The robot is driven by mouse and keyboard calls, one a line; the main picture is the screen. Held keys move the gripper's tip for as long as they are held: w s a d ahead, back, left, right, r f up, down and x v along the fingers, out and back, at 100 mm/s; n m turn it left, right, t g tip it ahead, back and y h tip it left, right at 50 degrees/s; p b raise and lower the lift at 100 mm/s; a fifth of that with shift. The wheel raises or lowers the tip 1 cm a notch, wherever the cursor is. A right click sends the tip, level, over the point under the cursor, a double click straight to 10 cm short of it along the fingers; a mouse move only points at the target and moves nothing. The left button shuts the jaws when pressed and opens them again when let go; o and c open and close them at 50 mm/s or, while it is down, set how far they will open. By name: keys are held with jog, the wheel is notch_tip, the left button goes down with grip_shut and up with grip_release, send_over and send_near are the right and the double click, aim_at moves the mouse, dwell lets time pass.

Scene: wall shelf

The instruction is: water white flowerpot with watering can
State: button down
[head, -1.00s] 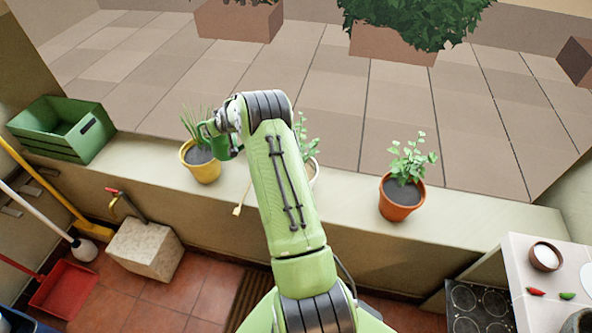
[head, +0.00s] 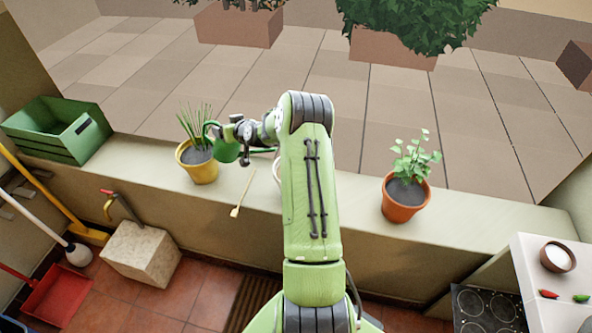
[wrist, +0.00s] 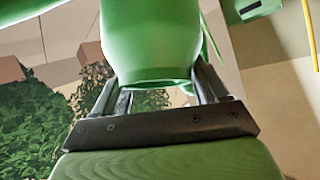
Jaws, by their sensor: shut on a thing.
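My gripper (head: 232,134) is shut on the green watering can (head: 227,151), holding it above the ledge just right of the yellow pot. In the wrist view the can (wrist: 150,45) fills the space between the two fingers of my gripper (wrist: 158,84). A thin green spout (head: 264,151) points right, toward the white flowerpot. The white flowerpot (head: 277,171) is almost wholly hidden behind my arm; only a sliver of its left side shows. Its plant and soil are hidden. I cannot see any water.
A yellow pot (head: 199,168) with spiky leaves and an orange pot (head: 403,203) stand on the ledge (head: 335,205). A small wooden tool (head: 243,191) lies between the yellow and white pots. A green crate (head: 60,131) sits at the left end. The ledge right of my arm is clear up to the orange pot.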

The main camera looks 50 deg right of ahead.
jog(key=shift+s+d+f+b, duration=0.1)
jog(key=shift+s+b, duration=0.15)
jog(key=shift+b, duration=0.1)
jog(key=shift+s+d+f+t+b, duration=0.15)
jog(key=shift+s+d+t+b, duration=0.05)
jog(key=shift+s+t+b, duration=0.45)
jog(key=shift+s+d+m, duration=0.1)
jog(key=shift+d+m, duration=0.05)
jog(key=shift+m, duration=0.15)
jog(key=shift+s+d+t+b, duration=0.15)
jog(key=shift+s+t+b, duration=0.1)
jog(key=shift+s+b, duration=0.25)
jog(key=shift+r, duration=0.25)
jog(key=shift+w, duration=0.15)
jog(key=shift+s+d+t+y+b, duration=0.2)
jog(key=shift+s+t+y+b, duration=0.1)
jog(key=shift+s+b, duration=0.25)
jog(key=shift+s+d+r, duration=0.1)
jog(key=shift+s+r, duration=0.1)
jog(key=shift+s, duration=0.05)
dwell(0.9)
